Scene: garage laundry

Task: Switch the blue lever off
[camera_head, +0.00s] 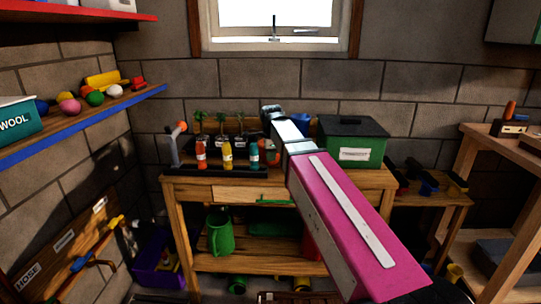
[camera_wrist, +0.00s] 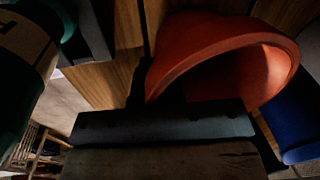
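A wooden board (camera_head: 68,243) on the left wall carries white labels, one reading HOSE, with lever-like handles below. A small blue piece (camera_head: 81,262) there looks like the blue lever; its exact position is too small to tell. My gripper (camera_head: 272,113) is far from it, over the back of the workbench, at the end of my pink and white arm. Its fingertips are not clear in the head view. The wrist view shows a dark bar and an orange-red cup-like shape (camera_wrist: 220,55) close by, with a blue surface (camera_wrist: 300,120) at right. No held thing is clear.
The workbench (camera_head: 225,185) holds several coloured bottles (camera_head: 227,155) and a green lidded box (camera_head: 352,143). A blue-edged shelf (camera_head: 85,122) juts from the left wall above the board. A purple bin (camera_head: 155,260) stands on the floor beside the bench.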

